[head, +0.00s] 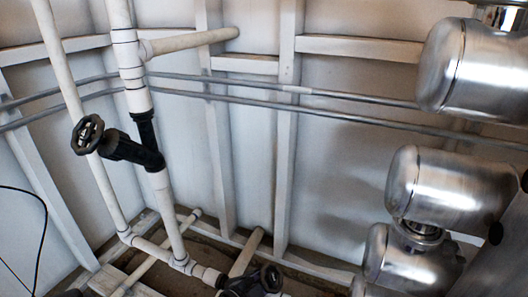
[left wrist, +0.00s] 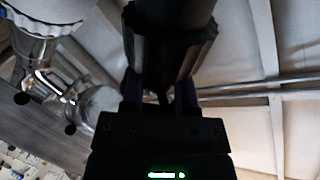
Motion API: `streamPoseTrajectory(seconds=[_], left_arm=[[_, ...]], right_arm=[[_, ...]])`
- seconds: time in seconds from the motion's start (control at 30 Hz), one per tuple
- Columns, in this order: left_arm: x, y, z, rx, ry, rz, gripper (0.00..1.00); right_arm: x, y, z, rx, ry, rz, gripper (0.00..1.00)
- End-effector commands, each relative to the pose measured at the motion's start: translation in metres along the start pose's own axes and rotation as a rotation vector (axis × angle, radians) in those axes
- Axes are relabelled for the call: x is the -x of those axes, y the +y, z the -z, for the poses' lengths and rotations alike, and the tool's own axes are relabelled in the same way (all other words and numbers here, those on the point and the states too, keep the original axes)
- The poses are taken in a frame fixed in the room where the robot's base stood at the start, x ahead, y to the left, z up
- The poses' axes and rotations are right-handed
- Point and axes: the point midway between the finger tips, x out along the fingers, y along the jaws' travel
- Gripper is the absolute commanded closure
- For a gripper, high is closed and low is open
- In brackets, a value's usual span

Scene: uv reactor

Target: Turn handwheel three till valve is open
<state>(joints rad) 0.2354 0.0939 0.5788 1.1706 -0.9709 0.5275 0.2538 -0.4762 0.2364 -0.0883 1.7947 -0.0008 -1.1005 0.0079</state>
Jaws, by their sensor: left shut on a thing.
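In the left wrist view, my left gripper (left wrist: 160,92) is shut on a dark, ribbed round part that looks like a handwheel (left wrist: 168,48). Its two fingers stand on either side of the part, and much of the grip is in shadow. In the head view, a black handwheel (head: 88,135) sits on a black angled valve (head: 142,152) in a white pipe at the left. Another black handwheel (head: 270,278) shows at the bottom edge, partly cut off. I cannot tell which wheel is number three or how far its valve is open. My right gripper is not in view.
White pipes (head: 167,205) run down the left and along the floor. Thin grey pipes (head: 300,104) cross the white panelled wall. Large shiny metal vessels (head: 440,180) fill the right side. The space before the middle wall looks clear.

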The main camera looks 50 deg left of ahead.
Motion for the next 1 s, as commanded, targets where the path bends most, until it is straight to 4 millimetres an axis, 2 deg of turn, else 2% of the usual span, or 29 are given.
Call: streamPoseTrajectory(seconds=[0.5, 1.0], left_arm=[[-0.0007, 0.0046, -0.0007, -0.024, -0.004, 0.381, 1.0], [-0.001, 0.0056, -0.0008, -0.041, -0.003, 0.516, 1.0]], right_arm=[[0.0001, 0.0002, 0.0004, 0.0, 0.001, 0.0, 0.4], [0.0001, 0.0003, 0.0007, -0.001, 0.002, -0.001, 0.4]])
